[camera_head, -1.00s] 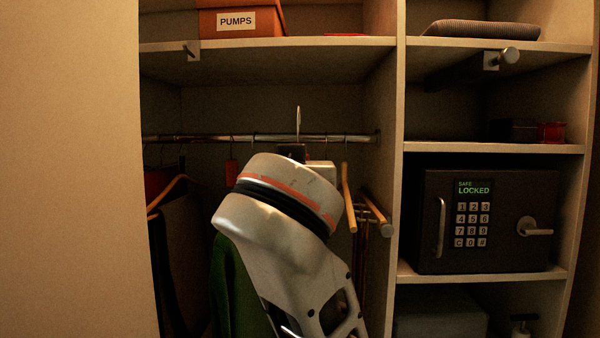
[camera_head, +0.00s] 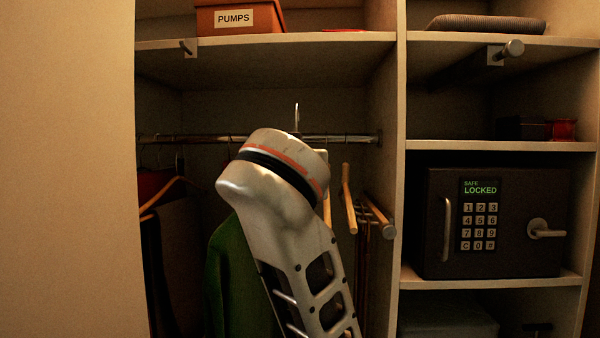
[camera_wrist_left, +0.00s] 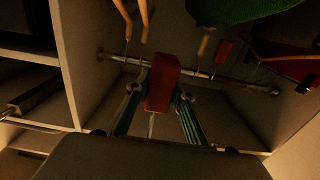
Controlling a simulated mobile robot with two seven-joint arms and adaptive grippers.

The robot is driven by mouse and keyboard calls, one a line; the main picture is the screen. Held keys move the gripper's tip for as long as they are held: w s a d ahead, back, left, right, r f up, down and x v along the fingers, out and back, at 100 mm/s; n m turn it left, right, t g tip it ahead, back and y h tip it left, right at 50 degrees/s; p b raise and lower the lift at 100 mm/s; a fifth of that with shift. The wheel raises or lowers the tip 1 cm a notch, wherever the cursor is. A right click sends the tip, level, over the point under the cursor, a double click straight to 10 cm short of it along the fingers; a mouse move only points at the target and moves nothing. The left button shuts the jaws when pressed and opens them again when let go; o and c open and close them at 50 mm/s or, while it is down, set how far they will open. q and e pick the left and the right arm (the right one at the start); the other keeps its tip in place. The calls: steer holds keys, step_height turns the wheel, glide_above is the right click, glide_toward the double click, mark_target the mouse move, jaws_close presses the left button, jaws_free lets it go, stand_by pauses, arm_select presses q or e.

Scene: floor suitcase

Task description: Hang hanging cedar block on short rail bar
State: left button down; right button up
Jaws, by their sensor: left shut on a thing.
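The red-brown cedar block (camera_wrist_left: 162,82) is between the fingers of my left gripper (camera_wrist_left: 160,93) in the left wrist view, and the gripper is shut on it. Its thin metal hook shows in the wrist view (camera_wrist_left: 152,125). In the head view the upper part of the hook (camera_head: 297,116) rises above the metal rail bar (camera_head: 345,139); my left wrist hides the block and fingers there. The rail also crosses the wrist view (camera_wrist_left: 232,82). I cannot tell whether the hook touches the rail. My right gripper is not in view.
Wooden hangers (camera_head: 348,197), a green garment (camera_head: 232,270) and another red block (camera_wrist_left: 223,50) hang close by. A pull-out rack (camera_head: 377,215) is right of my arm. The shelf (camera_head: 300,43) lies above the rail; a divider (camera_head: 398,180) separates the safe (camera_head: 490,250).

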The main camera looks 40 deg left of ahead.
arm_select(q)
steer(key=shift+b+x, duration=0.45)
steer(key=shift+x, duration=0.65)
steer(key=f+b+x, duration=0.2)
steer(key=b+x, duration=0.6)
steer(key=x, duration=1.3)
steer(key=shift+w+a+f, duration=0.25)
steer(key=shift+w+f, duration=0.05)
steer(key=shift+f, duration=0.1)
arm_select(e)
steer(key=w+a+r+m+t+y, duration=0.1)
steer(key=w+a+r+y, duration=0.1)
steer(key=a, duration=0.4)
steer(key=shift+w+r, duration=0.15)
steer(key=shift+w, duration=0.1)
